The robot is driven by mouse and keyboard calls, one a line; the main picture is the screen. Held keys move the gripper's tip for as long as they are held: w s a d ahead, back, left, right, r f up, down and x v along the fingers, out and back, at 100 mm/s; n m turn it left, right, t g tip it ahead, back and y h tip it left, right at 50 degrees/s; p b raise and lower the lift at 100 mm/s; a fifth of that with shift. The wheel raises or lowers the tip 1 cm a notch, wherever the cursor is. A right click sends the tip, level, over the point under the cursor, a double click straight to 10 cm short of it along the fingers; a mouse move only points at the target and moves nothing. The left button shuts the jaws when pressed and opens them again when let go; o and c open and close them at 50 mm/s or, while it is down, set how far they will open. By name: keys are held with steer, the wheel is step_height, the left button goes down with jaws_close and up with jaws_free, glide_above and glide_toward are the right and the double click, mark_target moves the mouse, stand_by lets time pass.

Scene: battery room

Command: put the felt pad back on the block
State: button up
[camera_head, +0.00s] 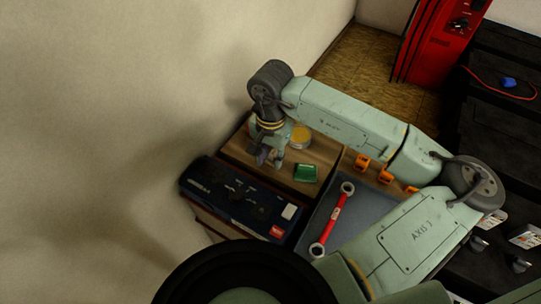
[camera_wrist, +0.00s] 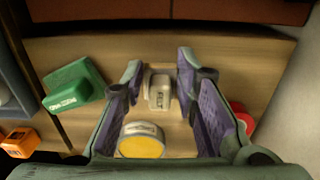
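My gripper (camera_wrist: 160,68) is open in the wrist view, its purple-lined fingers apart. A small pale block-shaped piece with lettering that looks like "FELT" (camera_wrist: 159,92) lies on the wooden surface, seen between the fingers; I cannot tell whether it is the pad, the block or both. Neither finger clearly touches it. In the head view my gripper (camera_head: 271,155) points down over the wooden top (camera_head: 322,150), and its fingers hide this piece. A green lettered block (camera_wrist: 73,87) lies left of the fingers in the wrist view; it also shows in the head view (camera_head: 306,173).
A round tin with a yellow face (camera_wrist: 142,140) sits near the fingers. A red round thing (camera_wrist: 242,118) is partly hidden behind the right finger. A dark instrument box (camera_head: 238,199) stands beside the wooden top. A red wrench (camera_head: 333,218) lies on a grey tray (camera_head: 358,226). Orange pieces (camera_head: 362,162) stand nearby.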

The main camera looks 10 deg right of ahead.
mark_target(271, 162)
steer(key=o, duration=0.5)
step_height(271, 162, up, 12)
steer(key=shift+r+b, duration=0.2)
steer(key=shift+b, duration=0.9)
